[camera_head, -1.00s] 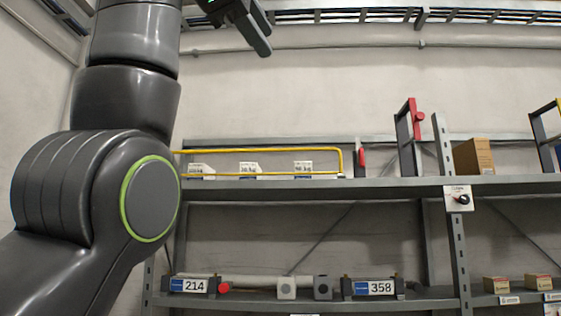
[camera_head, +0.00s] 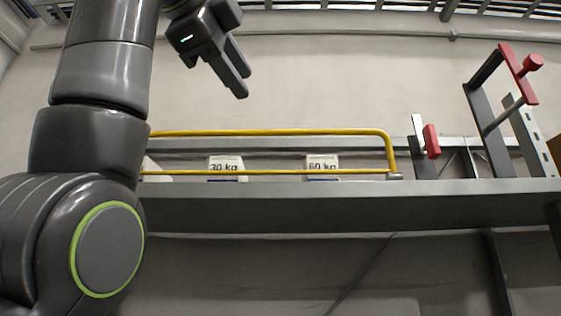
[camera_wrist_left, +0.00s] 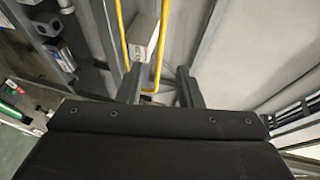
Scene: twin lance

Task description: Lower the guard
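A yellow rail guard (camera_head: 270,132) runs along the front of the upper shelf. It stands upright, with its right end bent down to a grey pivot. My left gripper (camera_head: 242,84) hangs above the rail in the head view, apart from it and empty. In the left wrist view my left gripper (camera_wrist_left: 160,88) shows its two fingers spread, with the yellow rail (camera_wrist_left: 163,45) seen beyond and between them. My left arm hides the rail's left end in the head view. My right gripper is not in view.
Weight labels reading 30 kg (camera_head: 226,166) and 60 kg (camera_head: 322,164) stand behind the rail on the shelf (camera_head: 330,205). A red-handled lever (camera_head: 431,141) and a tall frame with a red bar (camera_head: 517,72) stand to the right. The wall above the rail is clear.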

